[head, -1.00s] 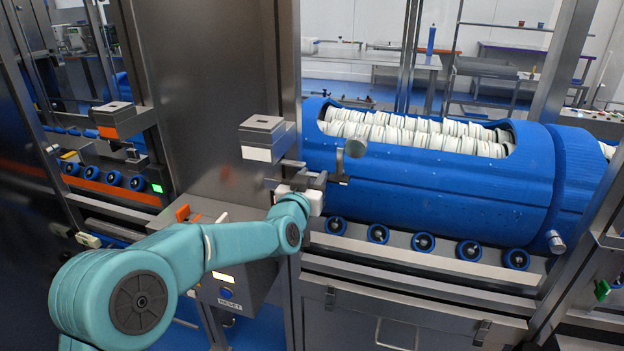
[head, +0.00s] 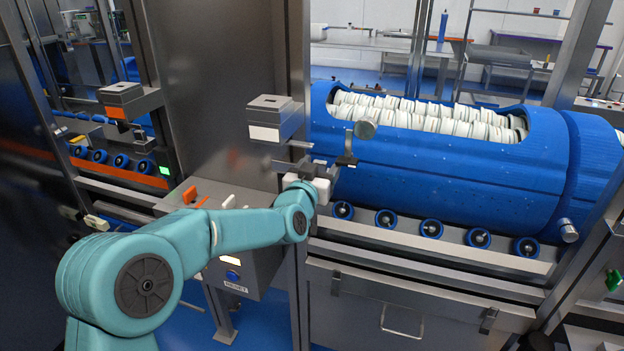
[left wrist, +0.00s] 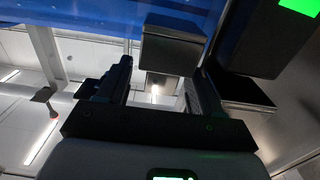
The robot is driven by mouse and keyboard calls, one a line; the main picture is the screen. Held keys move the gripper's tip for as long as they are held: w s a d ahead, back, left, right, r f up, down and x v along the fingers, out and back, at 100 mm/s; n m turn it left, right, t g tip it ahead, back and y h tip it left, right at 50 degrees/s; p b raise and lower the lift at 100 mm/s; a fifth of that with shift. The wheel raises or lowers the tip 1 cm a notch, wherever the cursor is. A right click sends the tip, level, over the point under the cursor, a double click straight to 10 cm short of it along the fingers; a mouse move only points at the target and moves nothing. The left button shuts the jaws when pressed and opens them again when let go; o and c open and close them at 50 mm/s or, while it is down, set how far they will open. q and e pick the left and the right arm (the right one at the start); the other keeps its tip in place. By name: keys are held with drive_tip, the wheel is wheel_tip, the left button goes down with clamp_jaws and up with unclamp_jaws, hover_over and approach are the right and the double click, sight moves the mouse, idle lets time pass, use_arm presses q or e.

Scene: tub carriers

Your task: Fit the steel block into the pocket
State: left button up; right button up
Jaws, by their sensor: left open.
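My left gripper (head: 322,163) is beside a grey box (head: 275,120) with a dark slot in its top and a white front plate, mounted on the steel column. In the left wrist view the jaws (left wrist: 164,74) stand apart, and a grey metal block (left wrist: 172,46) shows beyond and partly between the fingertips; I cannot see contact. This may be the steel block. I cannot tell which recess is the pocket. My right gripper is not in view.
A big blue drum (head: 440,165) with white discs lies on rollers to the right. A second slotted box (head: 128,101) with an orange plate stands to the left. A control box (head: 228,262) is below my forearm. Steel posts frame the area.

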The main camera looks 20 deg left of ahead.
use_arm(q)
drive_tip(key=s+b, duration=0.2)
drive_tip(key=s, duration=1.4)
drive_tip(key=shift+a+b, duration=0.25)
drive_tip(key=shift+b, duration=0.1)
drive_tip(key=shift+r, duration=0.1)
wheel_tip(320, 180, down, 23)
drive_tip(key=s+g+p, duration=0.2)
drive_tip(key=g+p, duration=0.3)
drive_tip(key=g, duration=0.2)
drive_tip(key=s+d+f+g+h, duration=0.1)
drive_tip(key=s+d+f+g, duration=0.1)
drive_tip(key=s+f, duration=0.3)
drive_tip(key=s+d+f+n+g+h+p, duration=0.1)
drive_tip(key=s+f+g, duration=0.4)
drive_tip(key=s, duration=0.6)
drive_tip(key=s+d+f+n+g+h+p, duration=0.1)
drive_tip(key=s+d+f+g, duration=0.2)
drive_tip(key=s+f, duration=0.3)
drive_tip(key=s+d, duration=0.1)
drive_tip(key=s, duration=0.2)
drive_tip(key=shift+f+g, duration=0.3)
drive_tip(key=shift+f, duration=0.1)
